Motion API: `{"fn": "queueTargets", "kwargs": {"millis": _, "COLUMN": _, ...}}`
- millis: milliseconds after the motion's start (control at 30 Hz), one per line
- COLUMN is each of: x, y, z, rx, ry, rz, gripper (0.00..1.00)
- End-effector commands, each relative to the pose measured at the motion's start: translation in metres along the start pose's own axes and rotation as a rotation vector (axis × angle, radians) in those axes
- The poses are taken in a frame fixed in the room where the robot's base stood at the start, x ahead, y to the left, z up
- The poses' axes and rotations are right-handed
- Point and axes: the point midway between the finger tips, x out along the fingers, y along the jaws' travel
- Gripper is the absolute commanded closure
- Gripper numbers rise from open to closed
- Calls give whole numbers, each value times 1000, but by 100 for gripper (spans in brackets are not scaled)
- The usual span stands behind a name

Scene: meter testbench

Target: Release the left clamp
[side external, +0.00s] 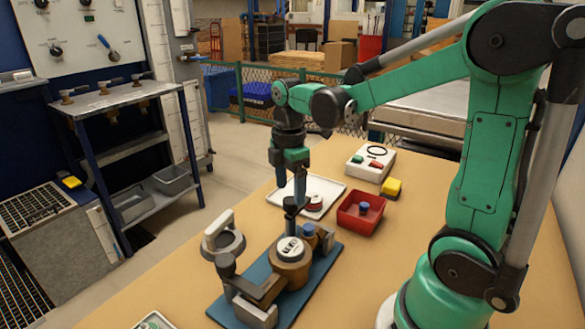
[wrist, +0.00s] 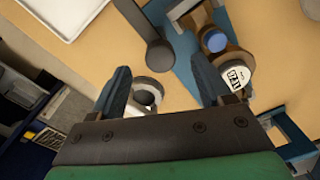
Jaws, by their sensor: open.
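The left clamp (side external: 255,311) is a grey block at the front-left end of the blue base plate (side external: 216,309), with a dark lever (side external: 228,268) whose round end is raised. A second grey clamp (side external: 326,237) stands at the far end. Between them is the brass meter (side external: 290,268) with a white dial, also at right in the wrist view (wrist: 237,76). My gripper (side external: 291,203) is above the plate's far side, pointing down. In the wrist view, its fingers (wrist: 162,66) are spread. A dark round knob (wrist: 160,55) shows between them, without visible contact. I cannot tell which clamp it belongs to.
A grey ring-shaped part (side external: 224,241) stands left of the meter. A blue cap (side external: 309,230) is beside it. Behind are a white tray (side external: 334,189), a red bin (side external: 361,212), a yellow block (side external: 392,188) and a button box (side external: 371,163). The tabletop's left front is mostly clear.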

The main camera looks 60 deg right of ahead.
Motion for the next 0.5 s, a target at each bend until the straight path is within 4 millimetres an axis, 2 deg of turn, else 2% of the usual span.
{"fn": "queueTargets", "kwargs": {"millis": 200, "x": -23, "y": 0, "z": 0, "rx": 0, "ry": 0, "rz": 0, "gripper": 28}}
{"fn": "queueTargets", "kwargs": {"millis": 500, "x": -29, "y": 0, "z": 0, "rx": 0, "ry": 0, "rz": 0, "gripper": 28}}
